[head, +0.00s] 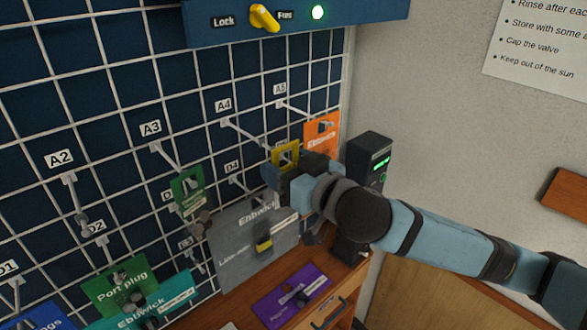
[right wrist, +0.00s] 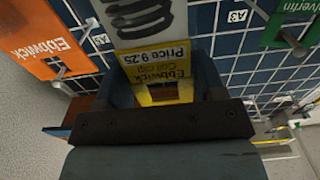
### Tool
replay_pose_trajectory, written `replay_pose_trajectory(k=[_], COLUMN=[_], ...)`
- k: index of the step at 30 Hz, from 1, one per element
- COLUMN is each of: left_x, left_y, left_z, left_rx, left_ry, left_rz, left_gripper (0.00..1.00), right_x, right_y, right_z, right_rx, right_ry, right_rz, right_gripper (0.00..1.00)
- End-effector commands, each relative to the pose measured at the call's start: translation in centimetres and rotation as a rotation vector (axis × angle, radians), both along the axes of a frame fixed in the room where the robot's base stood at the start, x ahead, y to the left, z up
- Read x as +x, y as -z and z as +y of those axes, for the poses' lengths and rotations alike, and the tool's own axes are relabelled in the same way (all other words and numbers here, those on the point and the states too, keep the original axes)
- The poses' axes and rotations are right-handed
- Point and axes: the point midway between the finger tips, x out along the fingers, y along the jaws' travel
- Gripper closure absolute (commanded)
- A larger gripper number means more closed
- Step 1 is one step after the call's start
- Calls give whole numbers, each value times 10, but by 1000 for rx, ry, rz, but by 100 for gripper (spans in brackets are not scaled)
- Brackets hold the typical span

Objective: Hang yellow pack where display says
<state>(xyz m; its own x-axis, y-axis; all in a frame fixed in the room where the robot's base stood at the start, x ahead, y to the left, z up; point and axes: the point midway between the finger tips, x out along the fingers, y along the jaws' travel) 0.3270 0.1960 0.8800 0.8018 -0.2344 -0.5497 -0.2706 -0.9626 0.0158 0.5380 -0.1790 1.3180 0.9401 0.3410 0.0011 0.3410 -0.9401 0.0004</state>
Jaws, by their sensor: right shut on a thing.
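The yellow pack (head: 285,150) is held upright in front of the wire grid, near the hook labelled A4 (head: 240,132); I cannot tell whether they touch. My right gripper (head: 278,178) is shut on its lower part. In the right wrist view the yellow pack (right wrist: 158,92) sits between the fingers, with a price label reading 9.25. The display (head: 381,163) is a dark box with green lit text at the right end of the grid; the text is too small to read. My left gripper is out of view.
An orange pack (head: 321,128) hangs right of the yellow one, near hook A5 (head: 292,106). Green packs (head: 187,187), a large grey pack (head: 235,243) and a purple pack (head: 290,297) are lower.

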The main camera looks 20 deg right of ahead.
Motion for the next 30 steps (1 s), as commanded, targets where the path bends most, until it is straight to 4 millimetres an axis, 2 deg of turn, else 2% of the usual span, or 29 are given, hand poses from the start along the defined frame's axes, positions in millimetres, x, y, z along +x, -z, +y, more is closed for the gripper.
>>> replay_pose_trajectory(k=[21, 30], left_x=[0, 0], left_y=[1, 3], left_z=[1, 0], left_rx=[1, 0], left_ry=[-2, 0], left_rz=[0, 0], left_gripper=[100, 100], right_x=[41, 51], right_y=[3, 9], right_z=[15, 19], right_rx=[-1, 2], right_ry=[0, 1], right_rz=[-1, 2], right_gripper=[65, 65])
